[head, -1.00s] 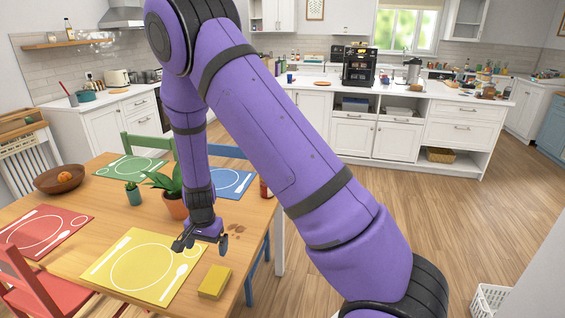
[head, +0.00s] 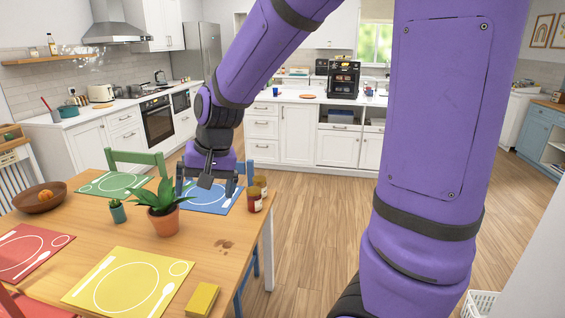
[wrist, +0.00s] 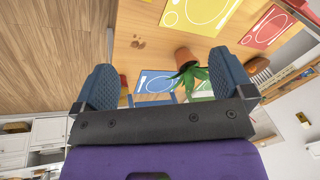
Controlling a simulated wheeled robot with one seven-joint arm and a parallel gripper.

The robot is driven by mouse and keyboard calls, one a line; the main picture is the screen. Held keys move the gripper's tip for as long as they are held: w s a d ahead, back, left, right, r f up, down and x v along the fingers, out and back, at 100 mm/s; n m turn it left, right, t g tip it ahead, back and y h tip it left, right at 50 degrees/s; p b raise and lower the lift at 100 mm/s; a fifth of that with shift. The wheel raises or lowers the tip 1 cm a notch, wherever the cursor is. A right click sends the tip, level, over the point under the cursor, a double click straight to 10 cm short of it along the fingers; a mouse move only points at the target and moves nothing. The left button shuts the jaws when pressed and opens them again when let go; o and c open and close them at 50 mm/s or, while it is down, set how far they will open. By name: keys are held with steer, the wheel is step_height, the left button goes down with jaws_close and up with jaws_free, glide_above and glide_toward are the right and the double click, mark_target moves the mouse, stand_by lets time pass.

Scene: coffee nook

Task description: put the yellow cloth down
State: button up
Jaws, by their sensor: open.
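The yellow cloth (head: 201,299), a small folded block, lies on the wooden table near its right front edge, just right of the yellow placemat (head: 128,283). My gripper (head: 205,187) is open and empty, pointing down above the blue placemat (head: 214,204) at the far side of the table, well away from the cloth. In the wrist view the two blue-grey fingers (wrist: 167,76) stand wide apart with nothing between them. I cannot make out the cloth in the wrist view.
A potted plant (head: 164,215) stands close in front of my gripper, with a small cactus pot (head: 118,211) to its left. Two jars (head: 255,201) stand to its right. Brown stains (head: 224,244) mark the table behind the cloth. A fruit bowl (head: 40,198) is at the left.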

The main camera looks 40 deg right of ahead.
steer(key=s+d+r+n+t+h, duration=0.1)
steer(key=s+d+r+n, duration=0.1)
steer(key=s+r, duration=0.3)
steer(key=s+d+r+n+t+h, duration=0.1)
steer(key=s+r, duration=0.4)
steer(key=s, duration=0.9)
steer(key=shift+s+d+r+n+t, duration=0.15)
steer(key=shift+d+r+n+t, duration=0.15)
steer(key=shift+d+n, duration=0.5)
